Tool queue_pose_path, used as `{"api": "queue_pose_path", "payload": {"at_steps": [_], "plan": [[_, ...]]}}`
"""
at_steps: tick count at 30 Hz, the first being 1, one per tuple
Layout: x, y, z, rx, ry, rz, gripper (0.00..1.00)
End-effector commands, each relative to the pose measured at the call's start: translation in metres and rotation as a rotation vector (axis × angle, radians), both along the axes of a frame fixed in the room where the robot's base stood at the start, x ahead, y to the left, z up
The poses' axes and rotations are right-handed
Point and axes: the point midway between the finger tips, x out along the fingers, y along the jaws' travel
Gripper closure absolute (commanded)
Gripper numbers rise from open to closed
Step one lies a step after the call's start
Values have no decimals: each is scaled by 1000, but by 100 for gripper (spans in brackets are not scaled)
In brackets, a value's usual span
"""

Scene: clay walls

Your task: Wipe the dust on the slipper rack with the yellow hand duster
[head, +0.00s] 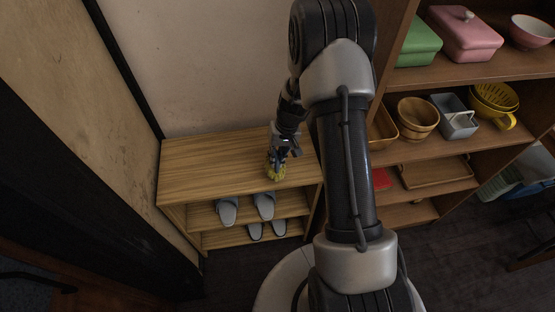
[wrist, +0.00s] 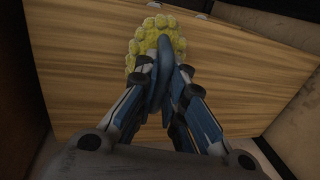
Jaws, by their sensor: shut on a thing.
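The slipper rack (head: 205,160) is a low wooden unit against the wall, with grey slippers (head: 227,211) on its lower shelves. Its wooden top also fills much of the wrist view (wrist: 80,80). My gripper (head: 279,160) is over the right part of the top, shut on the handle of the yellow hand duster (head: 276,172). In the wrist view the duster's fluffy yellow head (wrist: 156,38) lies beyond the fingertips (wrist: 162,80), against or just above the top; I cannot tell if it touches. I cannot make out dust on the top.
A tall wooden shelf (head: 440,146) stands right of the rack, holding a pink box (head: 464,36), a green box (head: 417,43), a wooden bucket (head: 416,118) and a yellow basket (head: 493,99). A wall closes off the left side. The left part of the rack's top is clear.

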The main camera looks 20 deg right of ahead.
Motion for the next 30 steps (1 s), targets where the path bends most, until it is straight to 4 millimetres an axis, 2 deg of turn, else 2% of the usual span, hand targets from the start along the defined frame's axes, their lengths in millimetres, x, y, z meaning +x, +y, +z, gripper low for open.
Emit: {"api": "queue_pose_path", "payload": {"at_steps": [3, 13, 30], "plan": [[2, 1, 14, -1, -2, 2, 100], [5, 4, 42, -1, -2, 2, 100], [5, 5, 43, 0, -1, 2, 100]]}}
